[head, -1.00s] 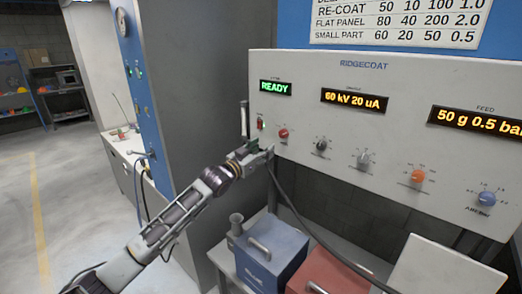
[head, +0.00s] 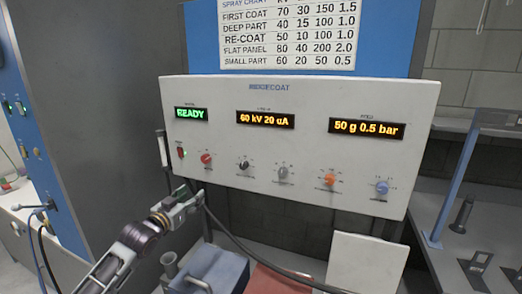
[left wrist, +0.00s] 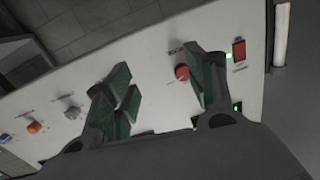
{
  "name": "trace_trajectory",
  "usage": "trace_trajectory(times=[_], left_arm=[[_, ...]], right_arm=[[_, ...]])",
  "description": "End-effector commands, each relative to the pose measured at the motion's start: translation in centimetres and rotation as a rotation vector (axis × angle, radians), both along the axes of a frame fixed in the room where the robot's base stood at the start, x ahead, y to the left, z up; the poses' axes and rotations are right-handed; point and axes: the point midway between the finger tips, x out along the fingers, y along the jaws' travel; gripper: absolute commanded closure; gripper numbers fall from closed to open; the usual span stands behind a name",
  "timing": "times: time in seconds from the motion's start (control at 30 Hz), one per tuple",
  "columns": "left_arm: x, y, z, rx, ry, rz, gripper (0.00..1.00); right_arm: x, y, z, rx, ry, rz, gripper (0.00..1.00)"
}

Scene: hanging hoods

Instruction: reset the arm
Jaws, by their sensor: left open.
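My left arm comes in from the lower left in the head view. Its gripper (head: 190,197) is near the lower left corner of the white control panel (head: 300,101), below the red knob (head: 206,158). In the left wrist view the gripper (left wrist: 160,90) has its green fingers apart, with nothing between them. The panel face shows beyond the fingers, and the red knob (left wrist: 182,72) appears close to the right finger. I cannot tell whether any finger touches the panel. My right gripper is not in view.
The panel displays read READY, 60 kV 20 uA and 50 g 0.5 bar. A blue bin (head: 212,268) stands under the panel, and a dark hose (head: 236,238) hangs there. A grey shelf (head: 465,240) is at the right.

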Motion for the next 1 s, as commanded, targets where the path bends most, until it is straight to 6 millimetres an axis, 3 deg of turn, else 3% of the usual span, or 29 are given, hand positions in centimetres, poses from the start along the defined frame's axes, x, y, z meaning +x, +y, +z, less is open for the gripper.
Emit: trace_trajectory(times=[0.1, 0.4, 0.7, 1.0], left_arm=[[-1.8, -1.4, -3.6, 0.018, 0.084, 0.005, 0.45], [-7.3, -3.7, -11.4, 0.074, 0.296, 0.030, 0.45], [-13.9, -4.9, -17.6, 0.124, 0.509, 0.059, 0.45], [-21.5, -5.1, -22.5, 0.170, 0.728, 0.092, 0.45]], right_arm=[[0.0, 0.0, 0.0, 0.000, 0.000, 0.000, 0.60], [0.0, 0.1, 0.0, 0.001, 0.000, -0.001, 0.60], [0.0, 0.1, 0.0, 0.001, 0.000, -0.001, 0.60], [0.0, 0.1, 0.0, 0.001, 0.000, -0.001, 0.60]])
